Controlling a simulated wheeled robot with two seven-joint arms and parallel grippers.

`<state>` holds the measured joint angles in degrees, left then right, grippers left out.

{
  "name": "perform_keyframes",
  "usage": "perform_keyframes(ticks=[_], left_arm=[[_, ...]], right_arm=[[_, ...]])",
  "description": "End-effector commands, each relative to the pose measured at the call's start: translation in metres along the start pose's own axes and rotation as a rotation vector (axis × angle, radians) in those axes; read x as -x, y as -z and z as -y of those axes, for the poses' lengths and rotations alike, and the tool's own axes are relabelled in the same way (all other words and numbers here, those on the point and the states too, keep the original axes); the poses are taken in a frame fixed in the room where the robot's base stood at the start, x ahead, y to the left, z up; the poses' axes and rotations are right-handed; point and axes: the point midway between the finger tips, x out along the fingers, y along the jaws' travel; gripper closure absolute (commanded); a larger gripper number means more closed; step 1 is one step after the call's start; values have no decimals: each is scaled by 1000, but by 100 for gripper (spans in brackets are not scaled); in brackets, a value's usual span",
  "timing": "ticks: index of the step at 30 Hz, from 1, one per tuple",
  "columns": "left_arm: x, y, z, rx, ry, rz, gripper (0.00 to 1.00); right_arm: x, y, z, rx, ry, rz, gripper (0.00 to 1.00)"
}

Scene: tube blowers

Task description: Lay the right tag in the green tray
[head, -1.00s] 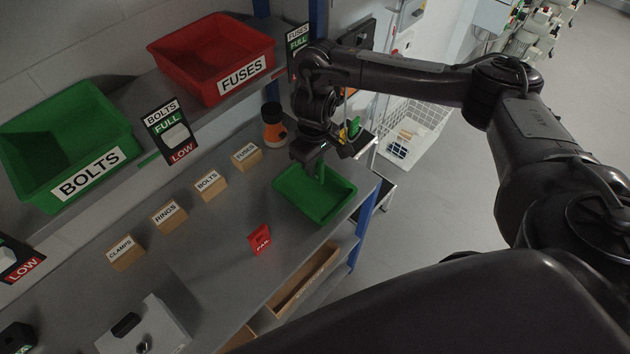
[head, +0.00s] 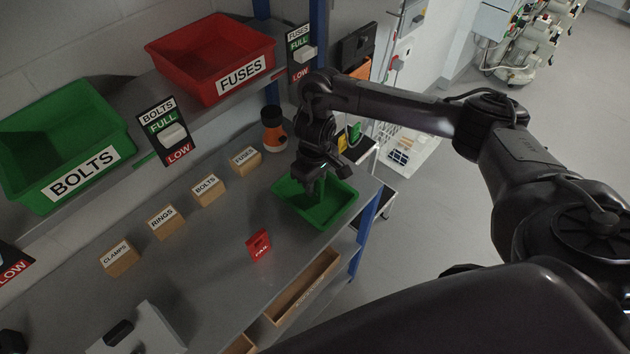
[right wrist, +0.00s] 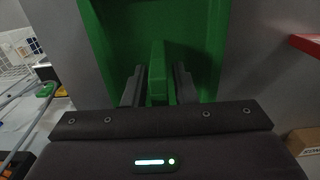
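The green tray (head: 345,206) stands at the right end of the grey bench. My right gripper (head: 321,186) points down over and into it. A green tag (right wrist: 157,75) stands upright between the two fingers in the right wrist view, with a narrow gap showing on each side. My right gripper (right wrist: 158,85) looks open around it. Whether the tag's lower end touches the tray floor is hard to see. A red tag marked FAIL (head: 259,244) stands on the bench left of the tray. My left gripper is not in view.
Labelled wooden blocks stand in a row: FUSES (head: 245,161), BOLTS (head: 208,191), RINGS (head: 166,222) and CLAMPS (head: 119,257). An orange-and-black container (head: 273,130) stands behind the tray. Red (head: 210,60) and green (head: 65,145) bins sit on the shelf above. Bench space around the red tag is clear.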

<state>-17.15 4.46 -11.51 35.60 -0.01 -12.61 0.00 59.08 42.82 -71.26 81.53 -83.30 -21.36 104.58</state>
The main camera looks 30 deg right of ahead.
Motion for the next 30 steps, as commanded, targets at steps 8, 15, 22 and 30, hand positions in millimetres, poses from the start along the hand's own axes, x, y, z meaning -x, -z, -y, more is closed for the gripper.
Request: perform_keyframes(ticks=[8, 15, 22, 30], left_arm=[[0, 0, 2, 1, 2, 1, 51], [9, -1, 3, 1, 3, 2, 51], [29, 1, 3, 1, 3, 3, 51], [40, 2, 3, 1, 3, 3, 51]], right_arm=[[0, 0, 0, 0, 0, 0, 66], [21, 2, -1, 2, -3, -5, 66], [72, 2, -1, 2, -4, -7, 66], [114, 1, -1, 1, -2, -3, 66]])
